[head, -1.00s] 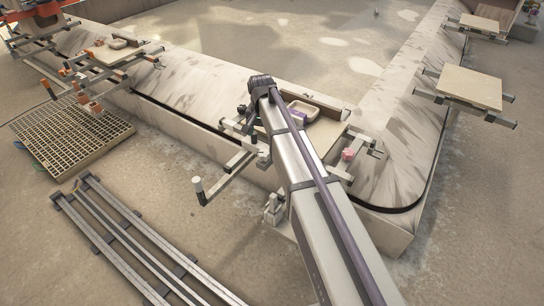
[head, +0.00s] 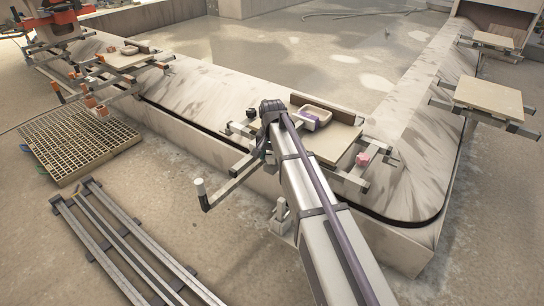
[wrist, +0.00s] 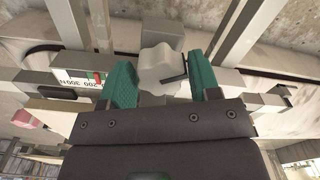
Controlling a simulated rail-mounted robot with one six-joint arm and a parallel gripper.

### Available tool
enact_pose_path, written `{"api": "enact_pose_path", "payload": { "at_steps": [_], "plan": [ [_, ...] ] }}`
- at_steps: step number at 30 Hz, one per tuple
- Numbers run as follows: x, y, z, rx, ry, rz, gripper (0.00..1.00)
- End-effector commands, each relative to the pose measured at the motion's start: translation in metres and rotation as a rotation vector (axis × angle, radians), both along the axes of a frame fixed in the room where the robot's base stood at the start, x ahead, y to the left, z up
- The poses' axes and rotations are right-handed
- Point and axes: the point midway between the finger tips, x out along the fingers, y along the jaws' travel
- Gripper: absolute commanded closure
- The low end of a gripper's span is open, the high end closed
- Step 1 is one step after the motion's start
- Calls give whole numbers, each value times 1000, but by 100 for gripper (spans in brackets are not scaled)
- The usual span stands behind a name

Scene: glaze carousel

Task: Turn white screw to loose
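The white screw (wrist: 160,70) is a pale lobed knob in the middle of the wrist view. My gripper (wrist: 163,76) has its two teal fingers on either side of it, one left and one right, very close to its sides. I cannot tell whether they press on it. A thin black bent bar lies across the knob's right part. In the head view my wrist (head: 272,112) is at the front left edge of the nearest carrier board (head: 338,140); the screw and fingers are hidden there.
A pink knob (head: 363,159) sits on the carrier's right side; it also shows in the wrist view (wrist: 27,120). A crank with a white grip (head: 200,188) sticks out front left. A shallow dish (head: 315,114) rests on the board. A label with digits (wrist: 78,80) is left of the fingers.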

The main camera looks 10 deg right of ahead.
Motion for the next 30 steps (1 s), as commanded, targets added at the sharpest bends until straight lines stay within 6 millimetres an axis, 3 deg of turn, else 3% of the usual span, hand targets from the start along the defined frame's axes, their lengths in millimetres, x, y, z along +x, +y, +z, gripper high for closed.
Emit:
{"api": "enact_pose_path", "payload": {
  "at_steps": [9, 20, 30],
  "plan": [
    [0, 0, 0, 0, 0, 0, 74],
    [0, 0, 0, 0, 0, 52, 74],
    [0, 0, 0, 0, 0, 277, 74]
  ]
}}
